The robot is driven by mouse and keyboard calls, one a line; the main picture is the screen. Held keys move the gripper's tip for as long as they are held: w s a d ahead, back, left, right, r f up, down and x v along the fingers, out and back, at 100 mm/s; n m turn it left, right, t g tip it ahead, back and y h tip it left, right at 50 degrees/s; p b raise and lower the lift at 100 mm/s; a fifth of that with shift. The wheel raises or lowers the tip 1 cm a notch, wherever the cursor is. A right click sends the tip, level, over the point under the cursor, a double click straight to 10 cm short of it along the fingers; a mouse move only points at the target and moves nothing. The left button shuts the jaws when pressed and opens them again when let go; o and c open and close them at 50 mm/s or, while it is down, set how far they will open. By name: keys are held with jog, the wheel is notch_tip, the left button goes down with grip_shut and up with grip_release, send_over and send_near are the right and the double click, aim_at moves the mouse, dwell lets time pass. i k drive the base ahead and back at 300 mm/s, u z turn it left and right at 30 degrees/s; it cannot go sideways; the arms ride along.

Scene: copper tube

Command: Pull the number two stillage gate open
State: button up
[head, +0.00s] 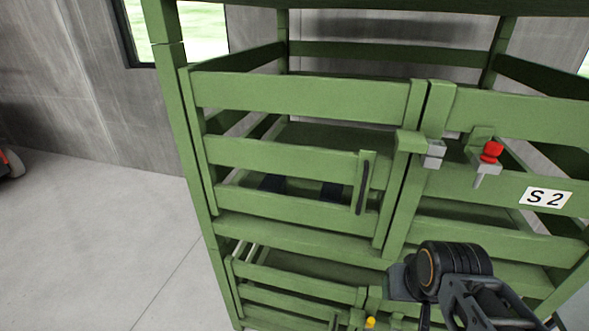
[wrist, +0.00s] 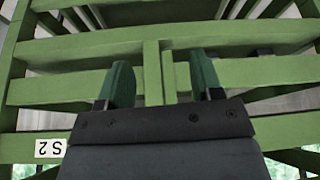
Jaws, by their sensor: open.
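The green number two stillage gate (head: 290,152) is on the left half of the stillage front in the head view. Its right end stands beside an upright, with a narrow gap between. A dark upright pull handle (head: 362,186) sits on a green plate near that end. A grey latch block (head: 433,153) is at the gap, and a red knob (head: 491,152) on a grey bracket is to its right. My gripper (wrist: 162,85) is open in the wrist view, with green slatted woodwork and a short upright ahead of its fingers. I cannot tell whether it touches. Its fingertips do not show in the head view.
An S 2 label (head: 545,197) is on the right panel; it appears upside down in the wrist view (wrist: 50,148). A lower green gate (head: 290,297) with a yellow knob (head: 370,322) is below. Open concrete floor (head: 90,240) lies left of the stillage.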

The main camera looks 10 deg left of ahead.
aim_at(392, 104)
jog(key=z, duration=1.05)
jog(key=k, duration=0.95)
jog(key=u, duration=1.15)
jog(key=i, duration=0.45)
jog(key=u, duration=0.05)
